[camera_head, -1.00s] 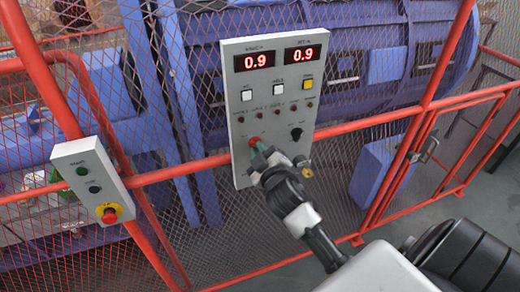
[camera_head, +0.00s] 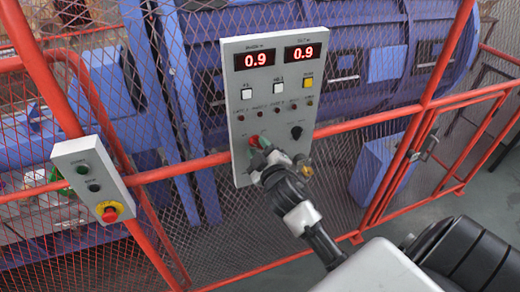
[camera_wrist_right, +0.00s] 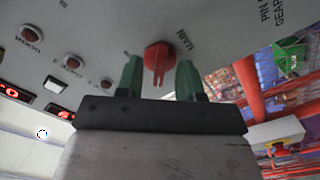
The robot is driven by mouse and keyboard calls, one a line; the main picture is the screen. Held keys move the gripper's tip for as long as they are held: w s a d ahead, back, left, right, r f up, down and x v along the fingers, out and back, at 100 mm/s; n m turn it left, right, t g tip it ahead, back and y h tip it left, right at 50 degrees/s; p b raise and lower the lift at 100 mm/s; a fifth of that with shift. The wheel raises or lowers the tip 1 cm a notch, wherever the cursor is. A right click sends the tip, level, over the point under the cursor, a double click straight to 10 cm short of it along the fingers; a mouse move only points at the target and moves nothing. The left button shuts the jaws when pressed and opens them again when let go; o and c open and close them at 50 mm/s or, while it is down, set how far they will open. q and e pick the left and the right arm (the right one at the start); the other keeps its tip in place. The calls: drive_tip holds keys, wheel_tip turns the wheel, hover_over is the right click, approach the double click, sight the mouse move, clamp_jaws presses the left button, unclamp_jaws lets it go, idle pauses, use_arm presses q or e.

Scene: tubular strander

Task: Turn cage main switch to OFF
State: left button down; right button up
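The main switch is a red rotary knob (camera_wrist_right: 158,57) on the grey control panel (camera_head: 275,177), with the label MAIN beside it in the right wrist view. It also shows in the head view as a small red spot (camera_head: 253,141) near the panel's lower left. My right gripper (camera_wrist_right: 160,80) has its two green fingers apart, one on each side of the knob, with visible gaps to it. The gripper also shows in the head view (camera_head: 261,152), just below the knob and partly covering the panel. My left gripper is not in view.
Two displays (camera_head: 281,55) read 0.9. A black selector (camera_head: 296,132) is right of the red knob. A smaller box (camera_head: 93,180) with a red emergency button (camera_head: 109,214) hangs on the red fence (camera_head: 180,171) at left. Blue machinery (camera_head: 400,65) stands behind the mesh.

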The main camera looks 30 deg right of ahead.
drive_tip(key=shift+s+a+f, duration=0.1)
drive_tip(key=shift+s, duration=0.2)
drive_tip(key=b+v, duration=0.3)
drive_tip(key=v, duration=0.7)
drive_tip(key=shift+b, duration=0.4)
drive_tip(key=shift+a, duration=0.1)
drive_tip(key=s+a+f+m+g+y+b, duration=0.1)
drive_tip(key=s+f+g, duration=0.15)
drive_tip(key=f, duration=1.05)
drive_tip(key=s+a+f+g+y+b, duration=0.1)
drive_tip(key=f+g, duration=0.2)
drive_tip(key=f, duration=1)
drive_tip(key=s+a+f+m+g+y+b, duration=0.1)
drive_tip(key=f+g, duration=0.2)
drive_tip(key=f, duration=1)
drive_tip(key=s+a+f+m+g+b, duration=0.1)
drive_tip(key=s+f+g, duration=0.3)
drive_tip(key=s+f, duration=0.8)
drive_tip(key=s+a+f+m+g+y+b, duration=0.1)
drive_tip(key=s+f+g, duration=0.3)
drive_tip(key=s+f, duration=0.8)
drive_tip(key=s+a+b, duration=0.1)
drive_tip(key=s, duration=0.4)
drive_tip(key=shift+s+f, duration=0.15)
drive_tip(key=shift+f, duration=0.15)
